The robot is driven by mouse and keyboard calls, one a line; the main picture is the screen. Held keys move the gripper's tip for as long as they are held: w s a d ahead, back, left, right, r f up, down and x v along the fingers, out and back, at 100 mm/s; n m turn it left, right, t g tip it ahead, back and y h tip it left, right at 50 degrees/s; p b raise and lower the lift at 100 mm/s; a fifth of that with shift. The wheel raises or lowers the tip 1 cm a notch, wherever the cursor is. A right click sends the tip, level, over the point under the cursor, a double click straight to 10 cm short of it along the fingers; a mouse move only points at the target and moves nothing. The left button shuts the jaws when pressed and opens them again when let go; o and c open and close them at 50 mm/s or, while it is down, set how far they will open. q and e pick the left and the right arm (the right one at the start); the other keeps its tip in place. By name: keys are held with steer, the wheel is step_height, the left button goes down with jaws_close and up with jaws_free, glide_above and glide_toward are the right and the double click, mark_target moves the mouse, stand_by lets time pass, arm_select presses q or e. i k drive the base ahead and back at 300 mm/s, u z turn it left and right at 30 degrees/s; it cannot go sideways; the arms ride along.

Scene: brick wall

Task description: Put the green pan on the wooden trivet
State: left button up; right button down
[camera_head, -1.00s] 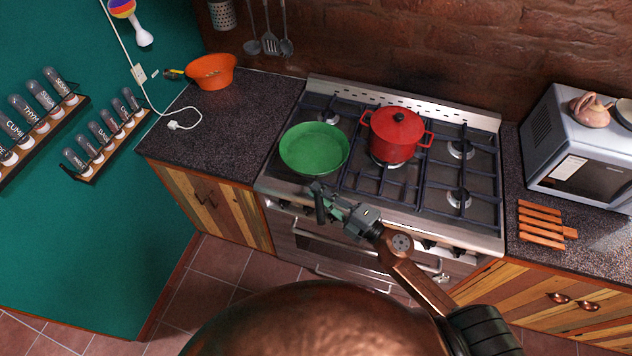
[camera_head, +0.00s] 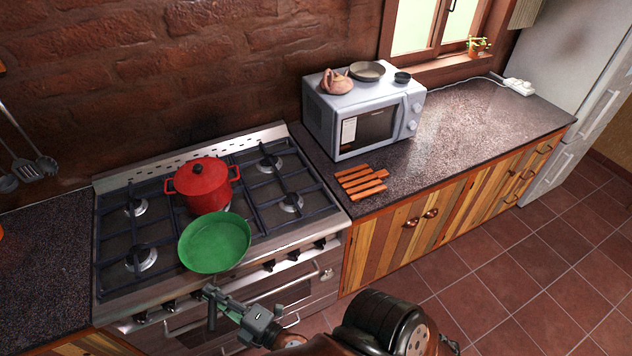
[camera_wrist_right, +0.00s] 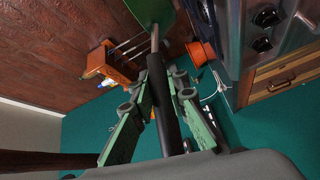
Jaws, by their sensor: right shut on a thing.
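The green pan (camera_head: 214,243) appears over the front middle of the stove, in front of the red pot; its exact height is hard to tell. My right gripper (camera_head: 222,302) is at the near side of the pan, shut on its dark handle. The right wrist view shows the handle (camera_wrist_right: 163,110) between the fingers (camera_wrist_right: 160,88) and part of the green pan (camera_wrist_right: 150,10) at the top. The wooden slatted trivet (camera_head: 362,181) lies empty on the counter right of the stove, in front of the microwave. My left gripper is not in view.
The red lidded pot (camera_head: 202,185) stands on the stove (camera_head: 318,205) close behind the pan. The microwave (camera_head: 365,118) bears a pinkish teapot (camera_head: 336,82) and dishes, and stands behind the trivet. The dark counter (camera_head: 455,140) is clear to the right.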

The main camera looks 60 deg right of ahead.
mark_target(363, 196)
steer(key=k, duration=0.35)
steer(key=z, duration=1.95)
steer(key=i, duration=0.75)
steer(key=u, duration=0.15)
